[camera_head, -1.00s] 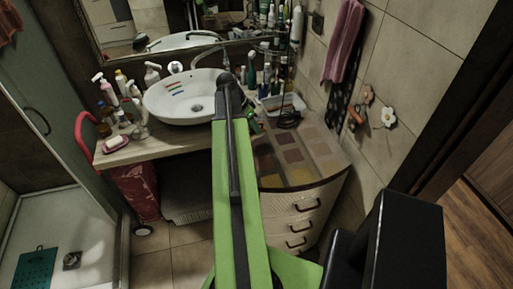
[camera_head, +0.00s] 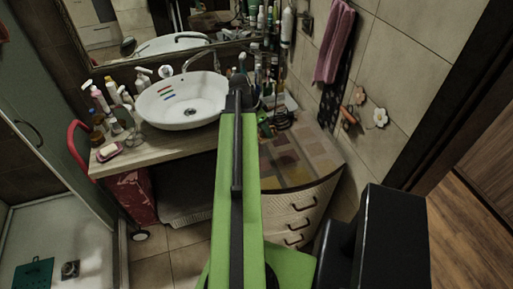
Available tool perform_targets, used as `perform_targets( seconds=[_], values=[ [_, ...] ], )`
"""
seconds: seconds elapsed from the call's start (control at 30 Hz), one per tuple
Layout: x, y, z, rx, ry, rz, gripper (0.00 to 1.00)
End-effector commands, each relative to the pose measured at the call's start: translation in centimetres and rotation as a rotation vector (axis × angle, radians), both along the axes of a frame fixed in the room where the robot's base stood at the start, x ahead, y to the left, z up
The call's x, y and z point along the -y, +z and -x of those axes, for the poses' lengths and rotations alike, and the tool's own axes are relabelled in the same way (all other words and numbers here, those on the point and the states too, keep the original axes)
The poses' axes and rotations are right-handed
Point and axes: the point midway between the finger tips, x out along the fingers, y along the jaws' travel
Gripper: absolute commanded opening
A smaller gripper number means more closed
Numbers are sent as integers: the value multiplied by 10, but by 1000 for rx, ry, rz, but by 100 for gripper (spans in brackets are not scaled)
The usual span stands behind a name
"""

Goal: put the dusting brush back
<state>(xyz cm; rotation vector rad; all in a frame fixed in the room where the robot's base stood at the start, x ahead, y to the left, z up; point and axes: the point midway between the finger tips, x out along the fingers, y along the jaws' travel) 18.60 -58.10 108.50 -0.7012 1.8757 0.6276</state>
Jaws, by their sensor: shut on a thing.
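My green arm reaches forward from the bottom middle. My gripper (camera_head: 240,90) is at its far end, between the basin and the bottles, small, dark and mostly hidden by the arm. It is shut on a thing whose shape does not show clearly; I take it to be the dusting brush. No other dusting brush can be made out. The white vessel basin (camera_head: 184,101) is just left of the gripper, with coloured stripes inside. The wooden counter (camera_head: 150,155) runs beneath it.
Soap bottles (camera_head: 100,99) and a pink soap dish (camera_head: 109,151) stand left of the basin. Crowded bottles (camera_head: 268,75) stand behind right. The tiled-pattern cabinet top (camera_head: 300,160) has free room in front. A pink towel (camera_head: 334,40) hangs on the right wall.

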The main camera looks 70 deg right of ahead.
Motion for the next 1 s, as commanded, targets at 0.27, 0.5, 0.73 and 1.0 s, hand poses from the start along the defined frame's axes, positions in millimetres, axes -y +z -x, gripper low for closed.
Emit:
perform_targets(
  seconds=[0.27,0.5,0.73,1.0],
  values=[
    [-30,37,71,6,-110,6,0],
    [-22,16,51,6,-107,6,0],
    [-7,-23,-10,6,-106,7,0],
    [-2,-37,-44,5,-109,6,0]
  ],
)
